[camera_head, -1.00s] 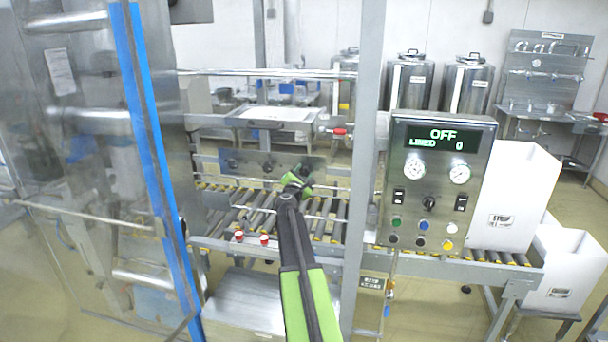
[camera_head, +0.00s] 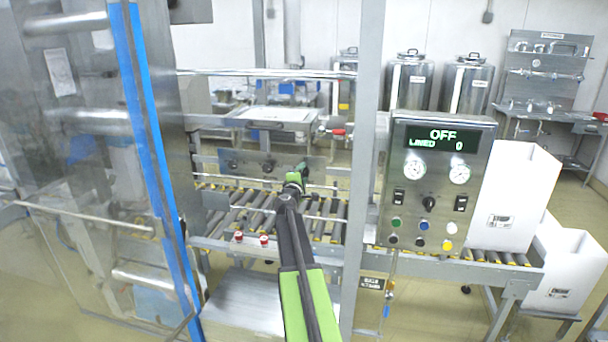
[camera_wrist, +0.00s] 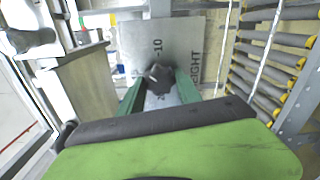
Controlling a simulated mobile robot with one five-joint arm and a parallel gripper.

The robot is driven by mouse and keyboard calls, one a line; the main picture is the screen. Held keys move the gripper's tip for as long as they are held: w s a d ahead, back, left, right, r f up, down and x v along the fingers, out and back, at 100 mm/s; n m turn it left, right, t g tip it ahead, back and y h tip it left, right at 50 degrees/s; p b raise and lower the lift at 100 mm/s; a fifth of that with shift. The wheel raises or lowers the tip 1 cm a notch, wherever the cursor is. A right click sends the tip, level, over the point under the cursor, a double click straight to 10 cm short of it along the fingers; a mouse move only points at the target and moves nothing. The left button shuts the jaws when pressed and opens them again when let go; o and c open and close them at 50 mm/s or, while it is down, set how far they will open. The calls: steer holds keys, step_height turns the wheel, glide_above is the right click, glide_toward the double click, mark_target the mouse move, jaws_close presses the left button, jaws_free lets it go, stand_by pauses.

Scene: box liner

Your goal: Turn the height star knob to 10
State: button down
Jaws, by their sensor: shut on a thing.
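The height star knob (camera_wrist: 158,78) is a dark lobed knob on a grey metal plate (camera_wrist: 190,45) in the wrist view. The plate carries the marking "-10" and part of the word "HEIGHT", both turned sideways. My gripper (camera_wrist: 160,92) has its two green fingers on either side of the knob and is shut on it. In the head view my gripper (camera_head: 296,178) reaches over the conveyor to the metal plate behind it. There the held knob is hidden by my gripper, and which way its pointer faces is unclear.
Conveyor rollers (camera_head: 325,228) run below and beside my gripper. A steel post (camera_head: 365,170) stands close to the right of my arm. A control panel (camera_head: 437,180) reads OFF and LINED 0. Another dark knob (camera_wrist: 30,40) shows at left in the wrist view.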

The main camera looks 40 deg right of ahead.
steer(key=shift+s+a+m, duration=0.1)
steer(key=shift+m, duration=4.8)
steer(key=c, duration=0.8)
jaws_free()
steer(key=shift+c, duration=0.2)
steer(key=v, duration=1.7)
steer(key=shift+a, duration=0.2)
